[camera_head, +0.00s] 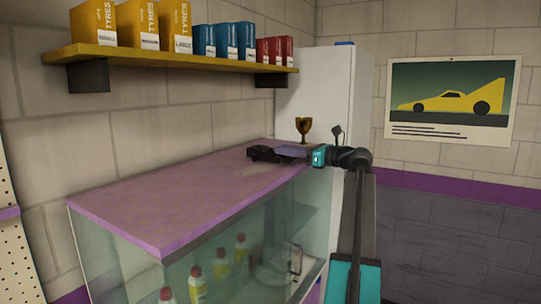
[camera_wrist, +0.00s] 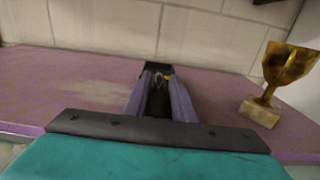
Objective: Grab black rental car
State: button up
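The black rental car (camera_head: 263,153) sits low at the right end of the purple counter top. My gripper (camera_head: 290,151) reaches in from the right, with its fingers along the car. In the wrist view the black car (camera_wrist: 157,102) lies between the two purple-grey fingers of my gripper (camera_wrist: 158,92), and its dark far end shows just past the fingertips. The gap between the fingers is narrow and filled by the car, so the gripper looks shut on it. Part of the car is hidden by the fingers. I see no clear space under it.
A gold trophy cup (camera_wrist: 286,75) stands close to the right of my gripper. The purple counter top (camera_head: 150,205) is clear to the left. A yellow shelf (camera_head: 170,58) with boxes hangs above. A white cabinet (camera_head: 320,90) stands behind. Bottles sit inside the glass case.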

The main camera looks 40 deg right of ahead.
aim_at(272, 155)
jog(key=shift+p+x, duration=0.5)
jog(key=shift+x, duration=1.1)
jog(key=shift+c, duration=0.3)
grip_shut()
